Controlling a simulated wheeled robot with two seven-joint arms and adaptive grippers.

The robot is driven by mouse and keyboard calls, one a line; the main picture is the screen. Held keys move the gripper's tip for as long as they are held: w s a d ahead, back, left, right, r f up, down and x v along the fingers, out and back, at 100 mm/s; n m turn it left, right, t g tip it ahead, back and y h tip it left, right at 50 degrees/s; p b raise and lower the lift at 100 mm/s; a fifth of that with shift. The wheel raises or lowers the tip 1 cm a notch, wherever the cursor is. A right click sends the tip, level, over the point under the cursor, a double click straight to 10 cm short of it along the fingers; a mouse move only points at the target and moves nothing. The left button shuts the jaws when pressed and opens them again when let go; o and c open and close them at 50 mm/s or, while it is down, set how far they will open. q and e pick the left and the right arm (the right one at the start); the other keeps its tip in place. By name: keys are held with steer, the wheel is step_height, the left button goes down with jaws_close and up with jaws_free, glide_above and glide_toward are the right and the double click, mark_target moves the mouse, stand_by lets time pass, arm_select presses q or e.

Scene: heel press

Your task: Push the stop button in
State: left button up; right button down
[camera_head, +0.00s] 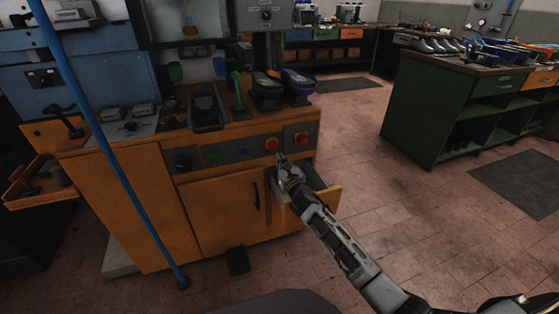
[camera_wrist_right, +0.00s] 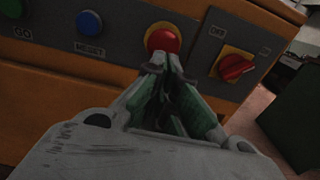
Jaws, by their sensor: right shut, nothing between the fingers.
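The red stop button (camera_head: 272,145) sits on a yellow base in the grey control panel on the front of the orange machine cabinet. In the right wrist view the button (camera_wrist_right: 163,39) is at the top centre, its lower part partly covered by the fingertips. My right gripper (camera_head: 281,158) is shut and empty, its tips just below and right of the button in the head view. In the wrist view the gripper (camera_wrist_right: 168,65) points at the button. I cannot tell whether the tips touch it. My left gripper is not in view.
A red and yellow rotary switch (camera_wrist_right: 232,67) is right of the button, and a blue reset button (camera_wrist_right: 89,23) is left. An open drawer (camera_head: 316,198) juts out below the right arm. A blue pole (camera_head: 110,150) stands at the left.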

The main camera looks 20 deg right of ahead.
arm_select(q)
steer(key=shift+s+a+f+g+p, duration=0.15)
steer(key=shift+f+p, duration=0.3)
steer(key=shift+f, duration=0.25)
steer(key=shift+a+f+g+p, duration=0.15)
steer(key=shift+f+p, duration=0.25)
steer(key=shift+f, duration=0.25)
arm_select(e)
steer(key=s, duration=0.8)
steer(key=shift+s+d, duration=0.15)
steer(key=shift+s, duration=0.15)
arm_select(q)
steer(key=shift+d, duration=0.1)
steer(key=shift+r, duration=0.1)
